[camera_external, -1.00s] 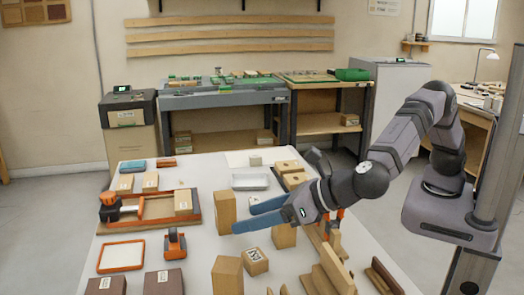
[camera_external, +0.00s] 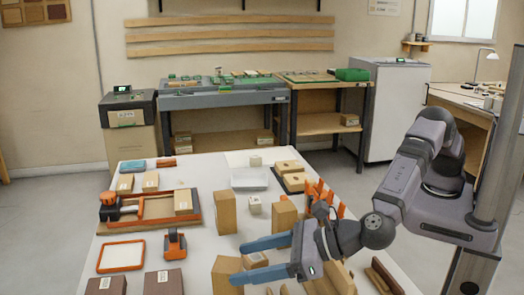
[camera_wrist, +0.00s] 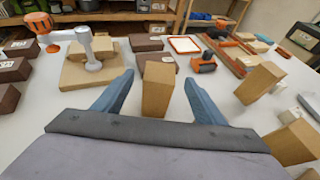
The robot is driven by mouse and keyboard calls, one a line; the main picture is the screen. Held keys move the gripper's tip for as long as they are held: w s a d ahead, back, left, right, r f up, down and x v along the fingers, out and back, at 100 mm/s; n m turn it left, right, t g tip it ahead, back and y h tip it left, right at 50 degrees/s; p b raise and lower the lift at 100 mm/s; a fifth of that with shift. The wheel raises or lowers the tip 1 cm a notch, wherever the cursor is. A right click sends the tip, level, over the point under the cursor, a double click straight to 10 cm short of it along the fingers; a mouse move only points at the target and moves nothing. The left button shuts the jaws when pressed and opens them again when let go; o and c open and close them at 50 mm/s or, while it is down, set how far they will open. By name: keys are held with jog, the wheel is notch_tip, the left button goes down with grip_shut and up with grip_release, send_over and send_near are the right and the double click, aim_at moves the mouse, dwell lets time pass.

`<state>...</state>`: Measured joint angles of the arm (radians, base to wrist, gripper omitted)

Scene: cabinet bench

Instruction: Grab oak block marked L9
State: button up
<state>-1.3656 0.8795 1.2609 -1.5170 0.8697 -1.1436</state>
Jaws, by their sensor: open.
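A tall plain oak block (camera_external: 226,276) stands just beyond the fingertips. In the wrist view, a tall plain block (camera_wrist: 158,90) shows between and ahead of the open fingers (camera_wrist: 158,78). No marked oak block shows clearly between the fingers there.
Tall blocks (camera_external: 228,212) and (camera_external: 285,218) stand behind my gripper, with a small pale cube (camera_external: 254,205) between them. Dark labelled boxes (camera_external: 164,282) are at the front left. An orange-framed tray (camera_external: 121,256) lies left. Bare bench shows near the middle.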

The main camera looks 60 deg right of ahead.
aim_at(226, 264)
jog(key=p+x, duration=0.1)
jog(key=x, duration=0.2)
jog(key=shift+w+r, duration=0.1)
jog(key=shift+w, duration=0.1)
jog(key=shift+p+x, duration=0.35)
jog(key=shift+x, duration=0.6)
jog(key=shift+a, duration=0.1)
grip_shut()
jog(key=shift+r, duration=0.15)
notch_tip(226, 264, up, 10)
jog(key=shift+f, duration=0.1)
